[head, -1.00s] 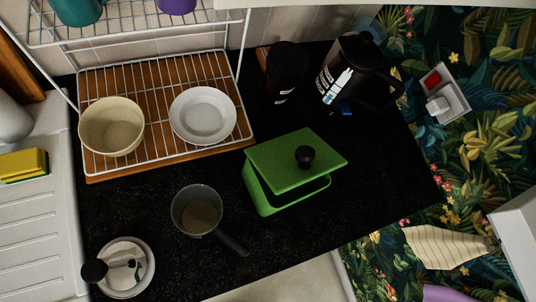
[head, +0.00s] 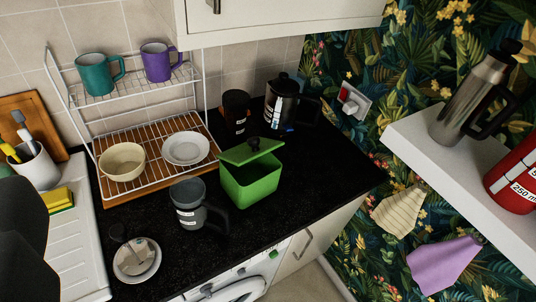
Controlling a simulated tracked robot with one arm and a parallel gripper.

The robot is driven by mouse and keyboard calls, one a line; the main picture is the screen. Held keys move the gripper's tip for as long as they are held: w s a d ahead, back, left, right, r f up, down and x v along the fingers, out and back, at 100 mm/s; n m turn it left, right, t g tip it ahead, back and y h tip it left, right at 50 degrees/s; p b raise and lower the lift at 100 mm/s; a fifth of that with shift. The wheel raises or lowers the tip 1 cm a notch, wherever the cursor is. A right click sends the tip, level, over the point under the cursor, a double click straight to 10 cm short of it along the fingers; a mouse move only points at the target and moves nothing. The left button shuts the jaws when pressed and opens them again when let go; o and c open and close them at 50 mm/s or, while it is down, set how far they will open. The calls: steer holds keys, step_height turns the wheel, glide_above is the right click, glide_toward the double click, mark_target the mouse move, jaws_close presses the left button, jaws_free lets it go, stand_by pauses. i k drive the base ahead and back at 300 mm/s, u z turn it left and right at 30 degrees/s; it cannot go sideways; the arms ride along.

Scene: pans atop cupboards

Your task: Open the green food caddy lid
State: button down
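The green food caddy (head: 250,188) stands on the black worktop near its front edge. I see no gripper fingers, and nothing touches the lid or caddy.
A dish rack (head: 140,140) with crockery is behind left. A dark canister (head: 236,112) and a kettle (head: 283,103) stand behind. A large, unidentified dark shape (head: 22,240) fills the lower left. A shelf (head: 430,145) juts out at right.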

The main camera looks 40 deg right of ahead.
mark_target(255, 146)
steer(key=z, duration=1.65)
steer(key=k, duration=0.55)
steer(key=u, duration=1.5)
steer(key=i, duration=1)
steer(key=u, duration=0.05)
